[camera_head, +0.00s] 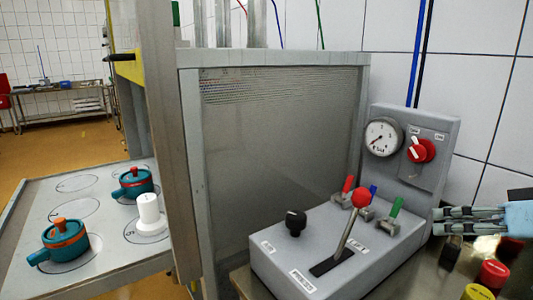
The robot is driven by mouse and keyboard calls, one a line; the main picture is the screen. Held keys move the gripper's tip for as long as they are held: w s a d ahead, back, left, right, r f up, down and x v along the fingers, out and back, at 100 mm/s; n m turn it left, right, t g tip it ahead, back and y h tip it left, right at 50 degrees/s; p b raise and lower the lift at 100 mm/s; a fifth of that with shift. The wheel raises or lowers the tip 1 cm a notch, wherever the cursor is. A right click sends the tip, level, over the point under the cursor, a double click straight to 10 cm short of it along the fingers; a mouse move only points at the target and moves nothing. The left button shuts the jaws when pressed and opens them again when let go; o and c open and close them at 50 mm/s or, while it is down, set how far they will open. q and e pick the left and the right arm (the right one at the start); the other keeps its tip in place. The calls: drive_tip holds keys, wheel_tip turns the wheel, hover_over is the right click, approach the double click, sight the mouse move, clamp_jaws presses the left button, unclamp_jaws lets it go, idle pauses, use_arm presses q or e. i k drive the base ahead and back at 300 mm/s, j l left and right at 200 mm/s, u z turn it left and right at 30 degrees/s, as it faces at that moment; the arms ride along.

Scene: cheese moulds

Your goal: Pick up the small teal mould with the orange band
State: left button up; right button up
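Two teal moulds with orange bands, lids and side handles stand on the grey table at the left. One mould (66,243) is nearer, with an orange knob and its handle to the left. The other mould (134,184) is farther back and looks slightly smaller, perhaps only from distance; I cannot tell which is the small one. My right gripper (438,221) is at the right edge, pointing left, far from both moulds. Its two fingers show a narrow gap with nothing between them. My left gripper is not in view.
The table (105,215) has marked circles and a white stepped cylinder (150,215). A metal post and a grey framed panel (275,150) stand between the table and a control box (325,245) with a red-knobbed lever and gauge. Red and yellow caps (492,274) lie below my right gripper.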

sight(71, 248)
drive_tip(key=k+j, duration=1)
drive_tip(key=j, duration=0.1)
